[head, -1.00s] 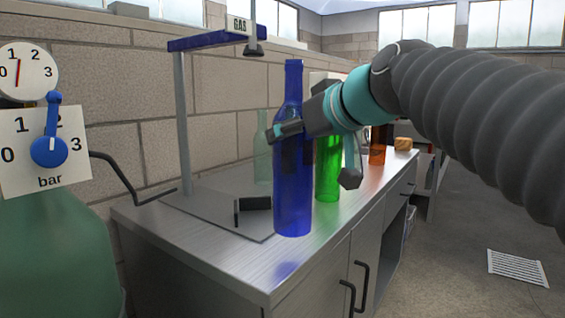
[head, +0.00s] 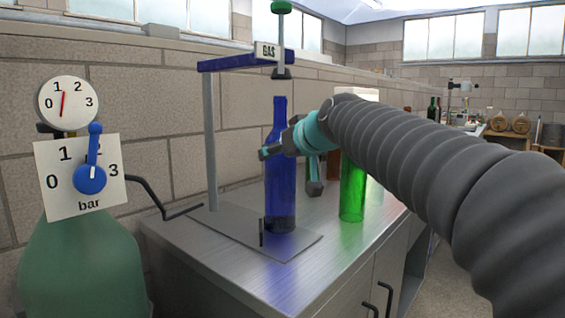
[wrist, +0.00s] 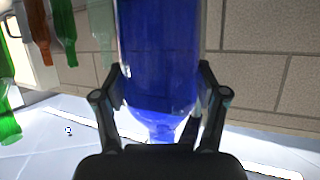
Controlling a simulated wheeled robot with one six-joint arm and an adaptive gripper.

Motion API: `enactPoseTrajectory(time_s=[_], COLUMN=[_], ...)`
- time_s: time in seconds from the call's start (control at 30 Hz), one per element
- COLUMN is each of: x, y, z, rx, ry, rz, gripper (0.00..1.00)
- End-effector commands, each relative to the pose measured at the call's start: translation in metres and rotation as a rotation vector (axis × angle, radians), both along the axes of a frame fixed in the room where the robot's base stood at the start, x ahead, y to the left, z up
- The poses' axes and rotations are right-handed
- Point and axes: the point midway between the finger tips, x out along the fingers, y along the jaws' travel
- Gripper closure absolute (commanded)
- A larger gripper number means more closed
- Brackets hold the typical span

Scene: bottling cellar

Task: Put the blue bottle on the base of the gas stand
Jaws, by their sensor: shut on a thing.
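The blue bottle (head: 280,190) is upright at the gas stand, over its flat base plate (head: 240,237). Whether its bottom touches the plate I cannot tell. My gripper (head: 276,150) is shut around the bottle's body; in the wrist view its two fingers flank the blue glass (wrist: 160,60). The gas stand has a grey post (head: 211,140), a blue top arm (head: 235,62) marked GAS and a dark nozzle (head: 281,73) above the bottle's mouth. A small dark upright piece (head: 261,232) stands on the plate in front of the bottle.
A green bottle (head: 352,190) stands on the steel counter (head: 190,245), right of the blue one and beneath my arm. A big green gas cylinder (head: 80,265) with a dial (head: 68,103) and a blue-handled valve (head: 90,178) is at the left. The counter's front is clear.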

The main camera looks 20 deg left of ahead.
Motion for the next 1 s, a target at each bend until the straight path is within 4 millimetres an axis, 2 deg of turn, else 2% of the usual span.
enactPoseTrajectory(time_s=[0.13,0.57,0.6,0.67,0.7,1.0], x=[-0.001,0.0,0.0,0.0,0.0,0.0], y=[-0.001,-0.001,-0.001,-0.001,-0.001,-0.001], z=[-0.019,-0.025,-0.025,-0.025,-0.025,-0.024], rx=[0.0,0.002,0.0,0.0,0.0,0.0], ry=[-0.001,-0.002,0.0,0.0,0.0,0.0], rz=[-0.001,-0.001,-0.001,-0.001,-0.001,-0.001], gripper=[0.98,0.98,0.21,0.06,0.03,0.03])
